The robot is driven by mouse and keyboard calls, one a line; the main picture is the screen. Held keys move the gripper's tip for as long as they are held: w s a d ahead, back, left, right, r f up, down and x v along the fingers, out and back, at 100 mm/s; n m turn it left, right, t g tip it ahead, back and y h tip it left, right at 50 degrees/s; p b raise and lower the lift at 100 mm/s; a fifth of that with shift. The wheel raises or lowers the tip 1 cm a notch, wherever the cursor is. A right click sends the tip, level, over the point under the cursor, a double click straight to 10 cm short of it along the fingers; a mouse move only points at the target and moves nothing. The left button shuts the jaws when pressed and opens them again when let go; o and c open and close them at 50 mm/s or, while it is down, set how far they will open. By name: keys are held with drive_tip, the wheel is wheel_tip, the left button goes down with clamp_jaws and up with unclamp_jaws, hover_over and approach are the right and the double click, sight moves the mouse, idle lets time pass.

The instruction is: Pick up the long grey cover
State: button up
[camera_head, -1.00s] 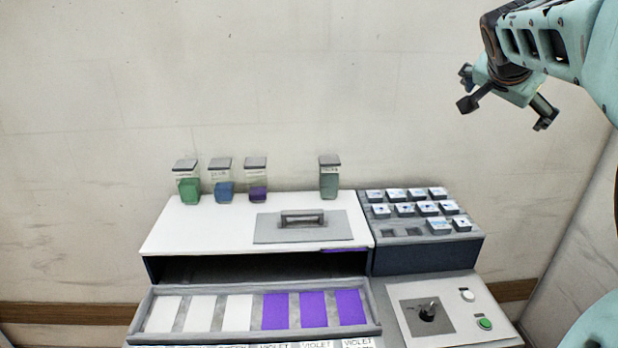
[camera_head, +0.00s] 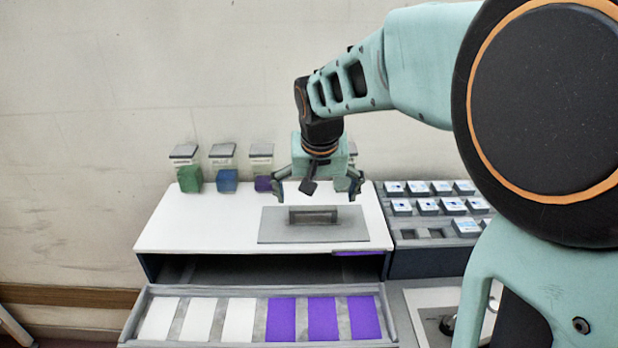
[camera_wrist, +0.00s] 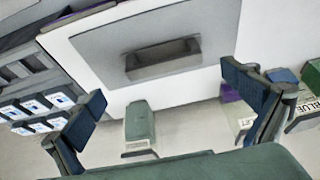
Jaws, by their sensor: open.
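The long grey cover (camera_head: 275,228) is a flat grey plate with a raised handle (camera_head: 313,215). It lies on the white top of the tunnel housing (camera_head: 190,225). In the wrist view the cover (camera_wrist: 108,48) and its box-like handle (camera_wrist: 162,62) show at the top middle. My gripper (camera_head: 314,194) hangs above and slightly behind the handle, apart from it, pointing down. Its two fingers are spread wide with nothing between them. In the wrist view my gripper (camera_wrist: 168,98) has one finger at each side, with the handle beyond them.
Several lidded jars stand along the back of the housing: green (camera_head: 190,178), blue (camera_head: 226,180), purple (camera_head: 263,182), and one partly behind my gripper. A rack of small labelled blocks (camera_head: 430,242) stands at the right. An open tray (camera_head: 255,290) with white and violet panels is in front.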

sight(313, 207)
drive_tip(key=x, duration=0.5)
drive_tip(key=shift+w+a+f, duration=0.15)
drive_tip(key=shift+a+f, duration=0.15)
drive_tip(key=shift+c, duration=0.3)
drive_tip(key=shift+r, duration=0.1)
drive_tip(key=c, duration=1.4)
drive_tip(key=shift+r, duration=0.1)
